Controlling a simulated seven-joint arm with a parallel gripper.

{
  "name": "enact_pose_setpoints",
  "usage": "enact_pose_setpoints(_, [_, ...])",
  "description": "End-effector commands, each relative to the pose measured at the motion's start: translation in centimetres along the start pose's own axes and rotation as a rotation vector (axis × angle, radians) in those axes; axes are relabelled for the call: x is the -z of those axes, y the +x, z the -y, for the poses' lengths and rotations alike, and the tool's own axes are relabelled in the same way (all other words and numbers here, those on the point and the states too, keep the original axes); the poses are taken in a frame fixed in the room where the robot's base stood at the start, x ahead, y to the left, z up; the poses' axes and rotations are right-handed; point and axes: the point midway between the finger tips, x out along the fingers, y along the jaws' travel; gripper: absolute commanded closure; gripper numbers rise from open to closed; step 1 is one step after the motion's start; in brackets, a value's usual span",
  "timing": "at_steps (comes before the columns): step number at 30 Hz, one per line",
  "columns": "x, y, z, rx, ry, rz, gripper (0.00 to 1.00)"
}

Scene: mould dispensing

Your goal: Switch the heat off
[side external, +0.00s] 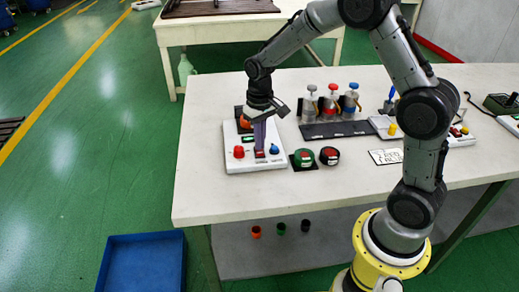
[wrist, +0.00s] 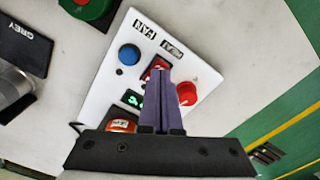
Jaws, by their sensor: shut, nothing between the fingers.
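The white control box (side external: 230,163) stands at the left of the table; it also shows in the wrist view (wrist: 103,88). It carries a red rocker switch (wrist: 153,66), a blue knob (wrist: 129,54), a red knob (wrist: 187,93) and a lit green display (wrist: 131,99). Small labels, one reading FAN (wrist: 145,29), lie along one edge. My gripper (side external: 260,148) points down at the box, its purple fingers shut and empty. In the wrist view the fingertips (wrist: 160,74) are right at the rocker switch and partly hide it. I cannot tell whether they touch it, nor its position.
Several capped bottles (side external: 331,101) stand behind a dark strip (side external: 335,130). A white label card (side external: 385,156) lies further right. The table front (side external: 270,205) is clear.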

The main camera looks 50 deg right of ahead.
Motion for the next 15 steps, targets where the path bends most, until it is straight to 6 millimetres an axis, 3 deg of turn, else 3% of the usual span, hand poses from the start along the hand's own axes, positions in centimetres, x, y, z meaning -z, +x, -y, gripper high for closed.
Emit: enact_pose_setpoints(15, [0.0, -3.8, 0.0, 0.0, 0.0, -0.002, 1.0])
